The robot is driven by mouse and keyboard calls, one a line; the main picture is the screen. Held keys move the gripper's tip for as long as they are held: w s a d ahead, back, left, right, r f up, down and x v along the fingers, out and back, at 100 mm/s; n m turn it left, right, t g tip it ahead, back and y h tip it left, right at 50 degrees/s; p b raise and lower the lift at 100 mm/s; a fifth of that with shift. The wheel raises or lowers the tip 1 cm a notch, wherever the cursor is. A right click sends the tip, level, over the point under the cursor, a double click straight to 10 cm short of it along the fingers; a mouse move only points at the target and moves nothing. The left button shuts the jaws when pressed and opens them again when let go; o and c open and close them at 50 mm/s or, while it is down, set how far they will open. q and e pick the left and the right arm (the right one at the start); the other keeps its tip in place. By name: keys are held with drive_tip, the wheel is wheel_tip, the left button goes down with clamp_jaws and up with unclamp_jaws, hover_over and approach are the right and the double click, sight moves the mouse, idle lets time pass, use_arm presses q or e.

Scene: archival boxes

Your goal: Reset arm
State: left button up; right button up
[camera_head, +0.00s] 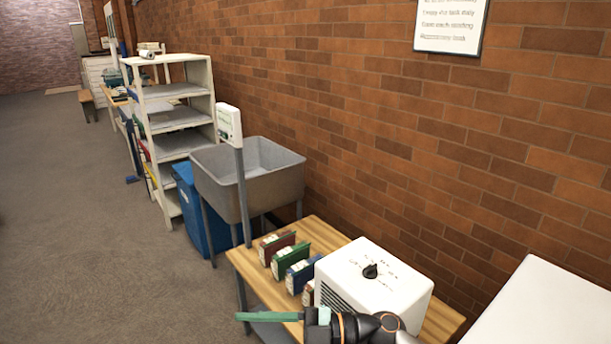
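My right arm comes in from the bottom right, and its dark gripper (309,318) is over the near edge of a wooden table (250,268). A long, thin green box (270,316), seen nearly edge-on, sticks out to the left from this gripper. It reaches past the table's edge, so it appears held. The fingertips are small and partly hidden. My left gripper is not in view.
On the table stand several upright archival boxes, including a red one (272,245) and a blue one (301,274), beside a white machine (372,285). Behind are a grey sink (240,185), blue bin (190,210) and shelf rack (175,120). Floor (80,210) at left is clear.

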drive_tip(key=w+d+f+m+t+h, duration=0.3)
drive_tip(key=d+f+m+t+h, duration=0.55)
drive_tip(key=m+t, duration=0.9)
drive_tip(key=s+d+f+m+g+h, duration=0.3)
drive_tip(key=s+d+f+m+h, duration=0.1)
drive_tip(key=s+d+f, duration=0.4)
drive_tip(key=s+d+f+m+g+h, duration=0.3)
drive_tip(key=s+d+f, duration=0.5)
drive_tip(key=f, duration=0.5)
drive_tip(key=shift+s+d+f+m+g+h, duration=0.2)
drive_tip(key=shift+s+f+m+g+h, duration=0.15)
drive_tip(key=shift+s+g, duration=0.4)
